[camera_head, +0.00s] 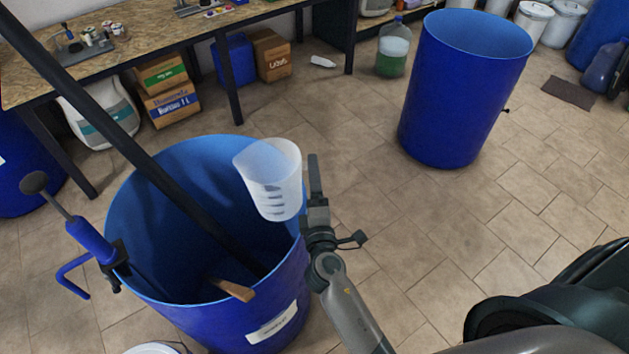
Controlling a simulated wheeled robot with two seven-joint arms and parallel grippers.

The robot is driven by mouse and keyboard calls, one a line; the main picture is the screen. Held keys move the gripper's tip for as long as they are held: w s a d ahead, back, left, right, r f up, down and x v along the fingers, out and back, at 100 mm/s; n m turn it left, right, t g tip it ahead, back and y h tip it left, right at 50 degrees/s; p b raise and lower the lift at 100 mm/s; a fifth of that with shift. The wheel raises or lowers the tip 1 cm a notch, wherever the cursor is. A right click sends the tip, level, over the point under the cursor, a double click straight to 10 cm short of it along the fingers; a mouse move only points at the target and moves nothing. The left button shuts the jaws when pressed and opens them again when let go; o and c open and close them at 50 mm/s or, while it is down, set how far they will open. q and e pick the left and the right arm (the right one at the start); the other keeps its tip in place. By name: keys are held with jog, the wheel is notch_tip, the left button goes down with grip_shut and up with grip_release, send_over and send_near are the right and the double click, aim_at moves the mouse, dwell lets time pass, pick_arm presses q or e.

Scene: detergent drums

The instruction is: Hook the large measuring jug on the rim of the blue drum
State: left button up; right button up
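The large measuring jug (272,180) is translucent white with dark graduation marks. It is at the right side of the near blue drum (210,318), with its lower part overlapping the drum's opening and its mouth above the rim. I cannot tell whether it bears on the rim. My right gripper (317,178) is just right of the jug, outside the drum, its fingers pointing up. The jug's handle is hidden or not distinguishable, and I cannot tell whether the fingers close on it. My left gripper is not in view.
A long dark pole (110,135) and a wooden-ended tool (232,290) lean in the near drum. A blue hand pump (92,240) is at its left rim. Another open blue drum (460,90) stands at the back right. Tiled floor between is clear.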

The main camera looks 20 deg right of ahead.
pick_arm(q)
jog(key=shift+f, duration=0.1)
pick_arm(e)
jog(key=shift+f, duration=0.15)
pick_arm(q)
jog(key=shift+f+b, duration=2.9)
jog(key=shift+b, duration=0.1)
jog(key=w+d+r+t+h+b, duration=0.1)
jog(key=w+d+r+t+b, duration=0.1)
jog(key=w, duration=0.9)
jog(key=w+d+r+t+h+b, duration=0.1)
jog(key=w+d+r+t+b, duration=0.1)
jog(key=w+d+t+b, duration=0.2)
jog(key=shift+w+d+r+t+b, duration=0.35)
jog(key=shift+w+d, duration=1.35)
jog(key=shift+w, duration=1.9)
pick_arm(e)
notch_tip(320, 180, down, 14)
